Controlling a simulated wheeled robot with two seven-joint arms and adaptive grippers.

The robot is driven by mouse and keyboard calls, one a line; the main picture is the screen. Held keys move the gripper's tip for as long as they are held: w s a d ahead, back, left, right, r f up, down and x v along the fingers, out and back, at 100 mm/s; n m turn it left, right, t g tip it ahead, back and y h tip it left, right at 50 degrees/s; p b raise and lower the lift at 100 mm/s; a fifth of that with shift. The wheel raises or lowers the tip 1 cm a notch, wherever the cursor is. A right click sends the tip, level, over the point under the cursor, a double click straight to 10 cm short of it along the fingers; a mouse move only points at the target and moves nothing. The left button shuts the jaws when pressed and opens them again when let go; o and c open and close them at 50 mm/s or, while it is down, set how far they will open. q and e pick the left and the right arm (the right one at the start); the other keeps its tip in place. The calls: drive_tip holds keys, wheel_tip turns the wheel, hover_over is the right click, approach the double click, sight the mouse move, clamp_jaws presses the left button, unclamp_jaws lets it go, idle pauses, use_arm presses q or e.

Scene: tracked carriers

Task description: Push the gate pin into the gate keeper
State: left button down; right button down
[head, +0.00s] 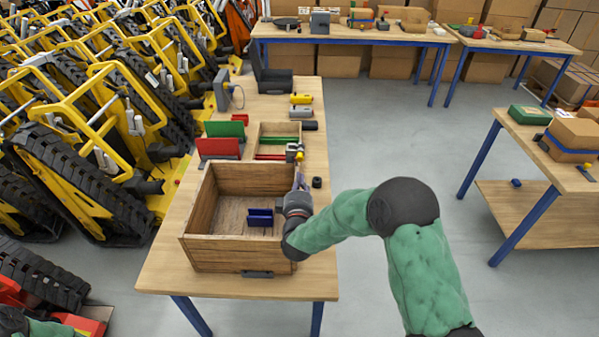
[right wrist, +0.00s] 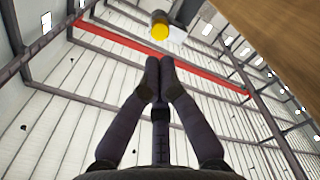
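My right gripper (head: 298,172) reaches over the right wall of a wooden crate (head: 225,255) on the long workbench. In the right wrist view its two fingers (right wrist: 159,72) are together at the tips, with nothing visible between them. Just beyond the tips is a grey piece with a yellow round end (right wrist: 160,33), apart from them in that view. A small yellow-and-dark piece (head: 294,152) shows near the gripper in the head view. I cannot tell for certain which parts are the gate pin and gate keeper. My left gripper is out of view.
A blue bracket (head: 260,217) lies in the crate. A smaller wooden tray (head: 266,130), red and green panels (head: 219,147) and a black ring (head: 317,182) are on the bench. Yellow tracked carriers (head: 100,100) crowd the left.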

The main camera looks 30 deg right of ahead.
sight(301, 158)
drive_tip(key=shift+m, duration=0.4)
drive_tip(key=shift+b+x, duration=0.5)
drive_tip(key=shift+x, duration=2.8)
drive_tip(key=shift+w+d, duration=0.1)
drive_tip(key=shift+w, duration=0.1)
drive_tip(key=shift+w+d+r, duration=0.15)
drive_tip(key=shift+r, duration=0.15)
drive_tip(key=shift+f+v, duration=0.1)
drive_tip(key=shift+v, duration=0.7)
drive_tip(key=shift+f+v, duration=0.15)
drive_tip(key=shift+v, duration=0.65)
drive_tip(key=v, duration=1.1)
